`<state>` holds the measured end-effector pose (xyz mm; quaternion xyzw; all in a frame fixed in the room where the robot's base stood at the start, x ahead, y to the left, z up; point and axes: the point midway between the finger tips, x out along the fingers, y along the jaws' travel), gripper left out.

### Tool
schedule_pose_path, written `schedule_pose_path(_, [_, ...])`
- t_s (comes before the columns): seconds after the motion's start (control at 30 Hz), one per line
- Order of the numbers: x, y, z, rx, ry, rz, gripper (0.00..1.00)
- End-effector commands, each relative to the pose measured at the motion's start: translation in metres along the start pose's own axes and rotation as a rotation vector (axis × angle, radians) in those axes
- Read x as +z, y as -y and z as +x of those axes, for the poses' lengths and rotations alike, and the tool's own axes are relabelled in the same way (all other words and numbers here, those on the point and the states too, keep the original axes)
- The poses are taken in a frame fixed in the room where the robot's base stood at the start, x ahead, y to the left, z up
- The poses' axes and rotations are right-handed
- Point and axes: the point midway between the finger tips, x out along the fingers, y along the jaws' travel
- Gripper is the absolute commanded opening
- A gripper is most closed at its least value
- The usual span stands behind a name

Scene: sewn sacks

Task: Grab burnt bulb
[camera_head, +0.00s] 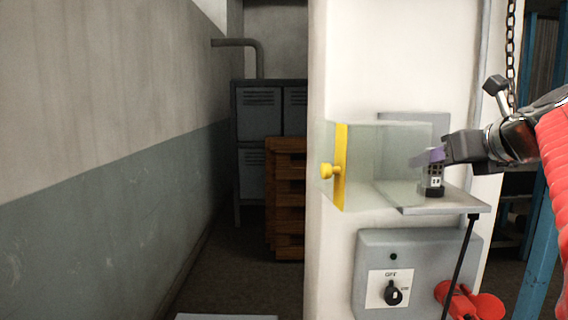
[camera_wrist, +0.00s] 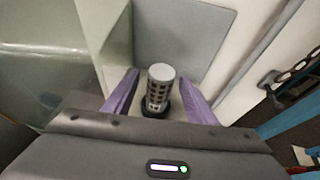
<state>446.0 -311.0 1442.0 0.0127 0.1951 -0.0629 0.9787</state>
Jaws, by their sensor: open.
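The burnt bulb (camera_head: 434,178) is a small upright cylinder with a pale top and dark window-like marks. It stands in a black socket (camera_head: 431,192) on a grey shelf (camera_head: 460,204). The bulb also shows in the middle of the wrist view (camera_wrist: 158,86). My gripper (camera_head: 432,157) reaches in from the right at the height of the bulb's top. In the wrist view my gripper (camera_wrist: 159,98) has its purple fingers spread, one on each side of the bulb. A gap shows between each finger and the bulb.
A clear cover (camera_head: 385,150) with a yellow edge and yellow knob (camera_head: 329,171) stands left of the bulb. A grey box with a switch (camera_head: 393,292) marked OFF is below the shelf. A chain (camera_head: 511,40) hangs at the right, near my arm.

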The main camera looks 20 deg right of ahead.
Motion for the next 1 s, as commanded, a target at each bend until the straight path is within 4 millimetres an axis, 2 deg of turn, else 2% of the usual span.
schedule_pose_path(0.1, [0.0003, 0.0001, 0.0063, -0.001, 0.001, 0.000, 0.51])
schedule_pose_path(0.63, [0.0002, 0.0005, 0.0060, -0.002, 0.001, 0.000, 0.51])
schedule_pose_path(1.0, [0.0002, 0.0005, 0.0059, -0.002, 0.001, 0.000, 0.25])
